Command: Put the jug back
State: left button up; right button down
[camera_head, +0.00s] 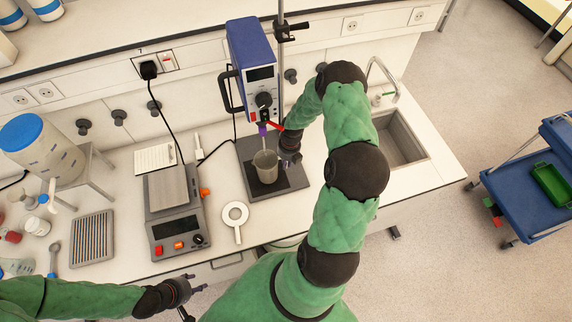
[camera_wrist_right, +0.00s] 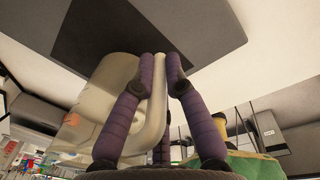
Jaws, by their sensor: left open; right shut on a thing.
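The jug (camera_head: 265,166) is a grey translucent beaker, upright below the blue stirrer (camera_head: 251,62) and over the dark base plate (camera_head: 292,178). I cannot tell whether its bottom touches the plate. The stirrer's thin shaft reaches down to its mouth. My right gripper (camera_head: 287,150) is at the jug's right side. In the right wrist view, the purple fingers are shut on the jug's handle (camera_wrist_right: 152,125), and the jug's pale body (camera_wrist_right: 108,78) is beside them. My left gripper (camera_head: 192,294) is open and empty off the counter's front edge.
Left of the base plate stand a balance (camera_head: 176,225) and a white ring with a handle (camera_head: 235,213). A grey rack (camera_head: 92,238) and a blue-lidded container (camera_head: 42,150) on a stand are further left. A sink (camera_head: 402,138) is at right. A metal stand rod rises behind the plate.

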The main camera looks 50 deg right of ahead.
jog(key=shift+f, duration=1)
jog(key=shift+f, duration=0.15)
jog(key=c, duration=1.3)
grip_release()
jog(key=shift+r, duration=0.25)
jog(key=r, duration=0.8)
jog(key=r+b, duration=0.1)
jog(key=r, duration=0.3)
jog(key=shift+s+d, duration=0.3)
jog(key=shift+d, duration=0.1)
